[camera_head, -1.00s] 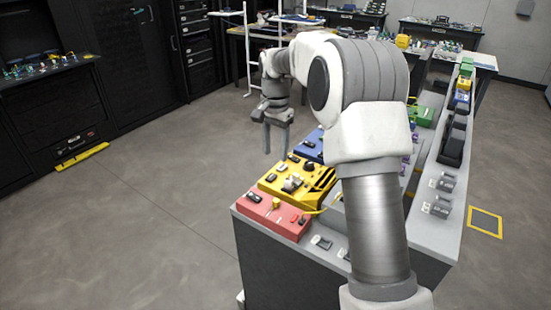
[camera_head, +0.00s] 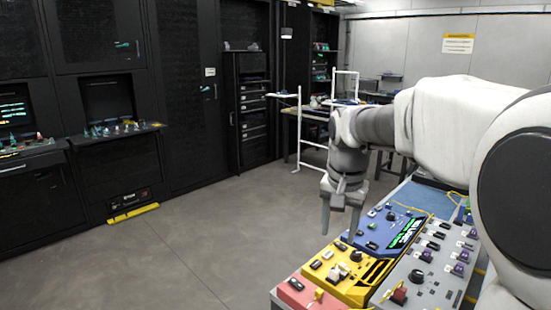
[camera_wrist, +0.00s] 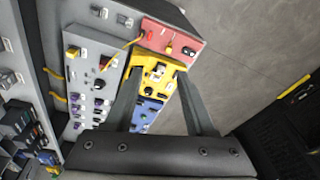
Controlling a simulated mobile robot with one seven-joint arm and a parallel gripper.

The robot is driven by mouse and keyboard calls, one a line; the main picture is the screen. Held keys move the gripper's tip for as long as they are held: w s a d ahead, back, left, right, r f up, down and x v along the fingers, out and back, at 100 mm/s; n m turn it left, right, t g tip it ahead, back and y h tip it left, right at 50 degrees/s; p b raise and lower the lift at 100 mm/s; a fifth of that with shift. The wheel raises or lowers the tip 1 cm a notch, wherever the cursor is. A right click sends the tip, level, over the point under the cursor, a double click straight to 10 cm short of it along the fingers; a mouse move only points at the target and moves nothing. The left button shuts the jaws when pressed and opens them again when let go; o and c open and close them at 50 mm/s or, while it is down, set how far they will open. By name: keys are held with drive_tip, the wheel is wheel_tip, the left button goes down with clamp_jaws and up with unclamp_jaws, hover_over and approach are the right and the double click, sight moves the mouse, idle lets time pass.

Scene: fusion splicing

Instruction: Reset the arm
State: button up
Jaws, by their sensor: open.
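My gripper (camera_head: 341,216) hangs at the left edge of the console in the head view, fingers pointing down, apart from the panels. In the wrist view its two fingers (camera_wrist: 160,88) stand apart with nothing held between them. Past the fingers lie a yellow module (camera_wrist: 157,74), a red module (camera_wrist: 172,40) and a blue module (camera_wrist: 147,113). In the head view the yellow module (camera_head: 347,276) and the blue module (camera_head: 385,230) sit just below and right of my gripper. My arm covers the right side of the head view.
A grey panel with switches and knobs (camera_head: 420,275) lies right of the yellow module. Black cabinets (camera_head: 180,95) line the left wall. A white frame stand (camera_head: 300,130) is at the back. The grey floor (camera_head: 170,265) left of the console is clear.

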drive_tip(key=s+n+t, duration=0.3)
drive_tip(key=s+n, duration=0.2)
drive_tip(key=s, duration=1.7)
drive_tip(key=shift+s+d+p, duration=0.25)
drive_tip(key=shift+d+p, duration=0.2)
